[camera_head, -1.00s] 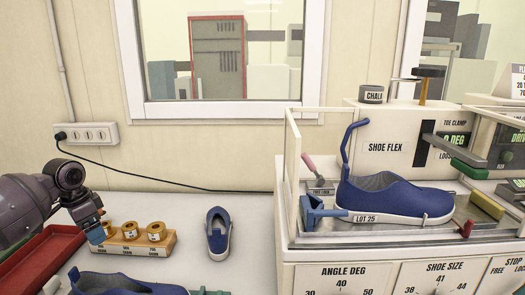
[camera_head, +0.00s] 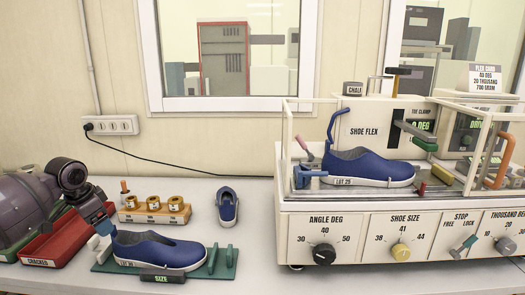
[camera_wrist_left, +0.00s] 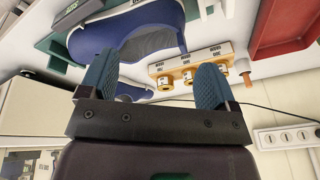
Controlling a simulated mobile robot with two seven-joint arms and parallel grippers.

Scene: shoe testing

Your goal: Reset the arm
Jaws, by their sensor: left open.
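My left gripper (camera_head: 104,227) is at the left of the head view, above the bench near the heel end of a blue shoe. In the left wrist view its two blue fingers (camera_wrist_left: 155,85) stand wide apart with nothing between them. The blue shoe (camera_head: 160,250) with a white sole lies on a green sizing stand, apart from any firm grip. Whether the fingers touch it cannot be told. Another blue shoe (camera_head: 372,166), tagged LOT 25, sits in the shoe flex machine (camera_head: 350,205). My right gripper is not in view.
A red tray (camera_head: 62,243) lies beneath my left arm. A wooden block with several brass weights (camera_head: 153,216) and a small blue shoe (camera_head: 227,208) stand behind the sizing stand (camera_head: 222,268). A black cable runs along the wall. Bare bench lies between stand and machine.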

